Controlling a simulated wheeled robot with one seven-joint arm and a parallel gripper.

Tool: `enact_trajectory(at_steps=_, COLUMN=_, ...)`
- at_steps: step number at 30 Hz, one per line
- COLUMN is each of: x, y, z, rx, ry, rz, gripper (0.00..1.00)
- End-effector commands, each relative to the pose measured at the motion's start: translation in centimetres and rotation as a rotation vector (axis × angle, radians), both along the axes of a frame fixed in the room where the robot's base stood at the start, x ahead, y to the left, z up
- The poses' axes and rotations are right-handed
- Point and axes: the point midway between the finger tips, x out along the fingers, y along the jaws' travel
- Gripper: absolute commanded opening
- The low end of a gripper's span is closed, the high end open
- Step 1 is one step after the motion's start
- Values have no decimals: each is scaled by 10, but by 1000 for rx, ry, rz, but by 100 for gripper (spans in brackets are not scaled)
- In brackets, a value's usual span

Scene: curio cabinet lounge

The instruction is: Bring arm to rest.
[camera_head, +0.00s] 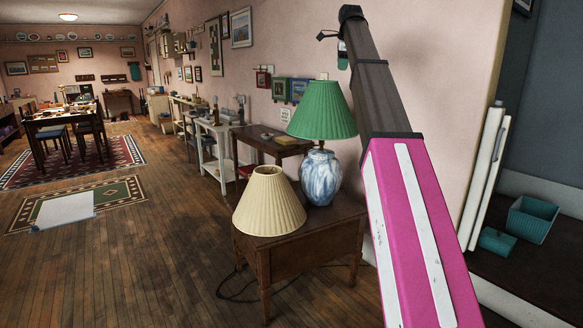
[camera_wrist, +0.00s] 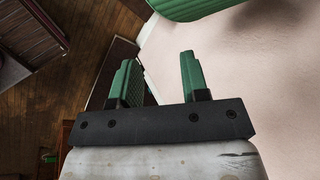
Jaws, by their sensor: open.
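My arm (camera_head: 415,235), pink with white stripes and a dark upper part, stretches up from the lower right in the head view. My gripper is at its upper end, small and partly hidden there. In the wrist view my gripper (camera_wrist: 158,82) shows two green fingers set apart on a dark bar. Nothing is between them. A green lampshade (camera_wrist: 205,8) shows at the top edge of the wrist view, beyond the fingertips.
A small wooden table (camera_head: 290,262) holds a lamp with a green shade (camera_head: 323,110) and a blue-white base (camera_head: 320,178). A cream lampshade (camera_head: 269,202) is beside it. The pink wall (camera_head: 430,60) is close to my arm. Wooden floor (camera_head: 150,260) lies open at left.

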Motion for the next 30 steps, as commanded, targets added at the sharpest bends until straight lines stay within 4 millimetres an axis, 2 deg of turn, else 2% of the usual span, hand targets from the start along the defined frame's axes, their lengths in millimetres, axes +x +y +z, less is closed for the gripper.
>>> enact_trajectory(at_steps=9, x=-1, y=1, z=-53, rx=-35, ry=18, rz=73, gripper=42)
enact_trajectory(at_steps=14, x=-3, y=1, z=-94, rx=-62, ry=34, rz=133, gripper=42)
enact_trajectory(at_steps=17, x=-6, y=1, z=-128, rx=-83, ry=46, rz=182, gripper=42)
enact_trajectory(at_steps=20, x=-13, y=2, z=-172, rx=-110, ry=64, rz=247, gripper=42)
enact_trajectory(at_steps=23, x=-23, y=3, z=-225, rx=-143, ry=85, rz=330, gripper=42)
enact_trajectory(at_steps=30, x=-57, y=4, z=-345, rx=-216, ry=132, rz=541, gripper=42)
